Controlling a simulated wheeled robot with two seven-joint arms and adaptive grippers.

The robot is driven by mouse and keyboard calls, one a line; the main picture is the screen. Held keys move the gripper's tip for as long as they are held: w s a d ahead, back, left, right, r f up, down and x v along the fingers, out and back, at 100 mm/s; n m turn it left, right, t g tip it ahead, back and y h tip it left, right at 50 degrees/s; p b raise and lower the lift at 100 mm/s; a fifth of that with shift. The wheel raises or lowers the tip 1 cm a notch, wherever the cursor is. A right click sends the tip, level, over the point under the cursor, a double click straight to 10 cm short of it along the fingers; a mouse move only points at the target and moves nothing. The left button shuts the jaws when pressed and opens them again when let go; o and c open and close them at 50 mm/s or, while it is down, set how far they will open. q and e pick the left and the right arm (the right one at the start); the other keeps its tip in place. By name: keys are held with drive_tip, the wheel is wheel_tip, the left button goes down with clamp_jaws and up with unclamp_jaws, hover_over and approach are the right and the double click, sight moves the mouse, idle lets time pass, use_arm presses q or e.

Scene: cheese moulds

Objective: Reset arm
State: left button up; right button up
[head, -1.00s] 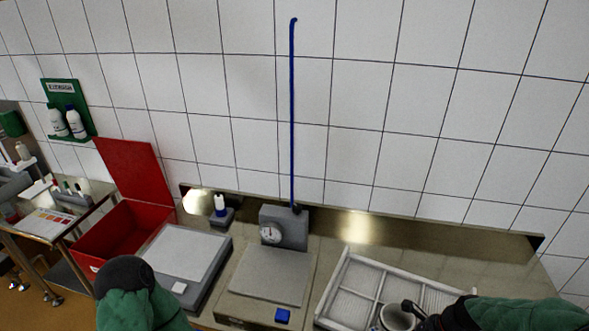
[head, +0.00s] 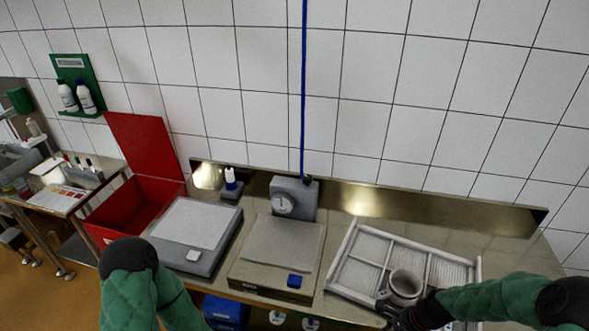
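My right gripper (head: 393,305) is dark and sits low at the right, at the near edge of a white divided tray (head: 345,282). It is right beside a pale round cup-like mould (head: 404,286) in the tray's near right part. A dark finger shows at the mould's left side, but I cannot tell whether the fingers are closed on it. My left arm comes in at the lower left in a green sleeve with a black joint. My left gripper is out of view below.
A press or scale with a dial (head: 284,204) and flat plate (head: 281,243) stands mid-counter. Left of it are a grey flat scale (head: 190,228) and an open red box (head: 132,212). A blue pole (head: 304,90) rises before the tiled wall.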

drive_tip(key=s+a+f+n+b, duration=0.4)
drive_tip(key=a+f+n, duration=0.3)
drive_tip(key=f, duration=0.4)
drive_tip(key=s+a+f+n+b, duration=0.5)
drive_tip(key=a+f+n, duration=0.2)
drive_tip(key=a+f, duration=0.2)
wheel_tip(320, 180, down, 2)
drive_tip(key=shift+s+a+f, duration=0.1)
drive_tip(key=shift+s+a, duration=0.2)
drive_tip(key=shift+s, duration=0.1)
